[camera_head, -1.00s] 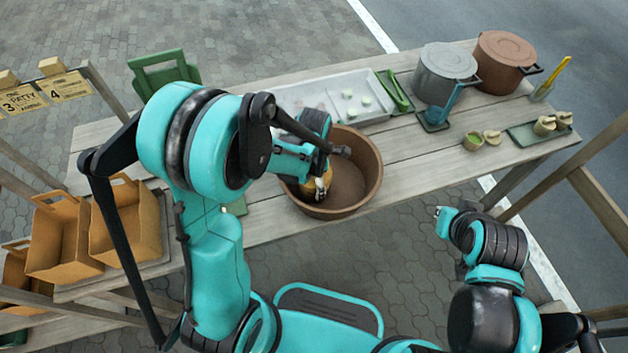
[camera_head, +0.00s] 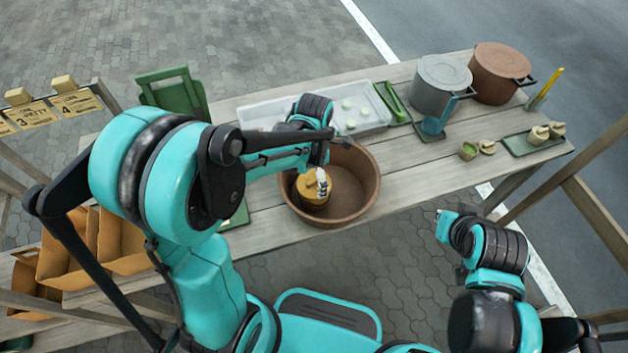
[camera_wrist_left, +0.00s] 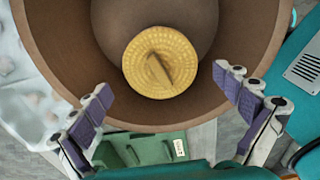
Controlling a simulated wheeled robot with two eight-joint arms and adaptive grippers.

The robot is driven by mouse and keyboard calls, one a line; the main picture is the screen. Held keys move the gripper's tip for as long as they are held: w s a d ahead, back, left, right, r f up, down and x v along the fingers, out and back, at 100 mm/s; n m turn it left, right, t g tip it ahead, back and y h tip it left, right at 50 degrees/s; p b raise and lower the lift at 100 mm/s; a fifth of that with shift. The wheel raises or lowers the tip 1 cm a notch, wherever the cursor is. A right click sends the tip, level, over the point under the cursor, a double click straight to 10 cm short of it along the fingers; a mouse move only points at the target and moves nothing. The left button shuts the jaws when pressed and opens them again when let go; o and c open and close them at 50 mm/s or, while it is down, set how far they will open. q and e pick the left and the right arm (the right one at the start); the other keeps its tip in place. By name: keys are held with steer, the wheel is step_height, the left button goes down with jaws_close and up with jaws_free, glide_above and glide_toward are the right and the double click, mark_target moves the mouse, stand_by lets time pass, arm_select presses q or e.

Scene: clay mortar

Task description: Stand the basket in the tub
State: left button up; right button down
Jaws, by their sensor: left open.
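The yellow woven basket (camera_head: 312,196) stands inside the brown tub (camera_head: 366,190), left of its middle. It looks upright. In the left wrist view the basket (camera_wrist_left: 160,62) shows from above as a round top with a strip-like handle across it, inside the tub wall (camera_wrist_left: 62,48). My left gripper (camera_wrist_left: 163,84) is open, its two fingers wide apart and clear of the basket. In the head view my left gripper (camera_head: 322,178) is above the basket, partly hidden by its own arm. My right gripper (camera_head: 440,216) is small, at the right, away from the table; its jaws are unclear.
A pale tray (camera_head: 262,114) with white pieces lies behind the tub. A grey pot (camera_head: 440,86) and a brown pot (camera_head: 500,72) stand at the back right. Brown paper bags (camera_head: 82,248) stand at the left.

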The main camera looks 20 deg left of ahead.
arm_select(q)
step_height(320, 180, up, 3)
steer(key=shift+r+p, duration=0.1)
steer(key=shift+p, duration=0.25)
steer(key=s+a+r+m+t, duration=0.2)
steer(key=s+r+m, duration=0.3)
steer(key=m, duration=0.7)
steer(key=s+a+r+m+t, duration=0.2)
steer(key=s+r+m+t, duration=0.2)
steer(key=m, duration=0.8)
steer(key=shift+s+r+m+t, duration=0.4)
steer(key=shift+r+t, duration=0.1)
steer(key=shift+t, duration=0.1)
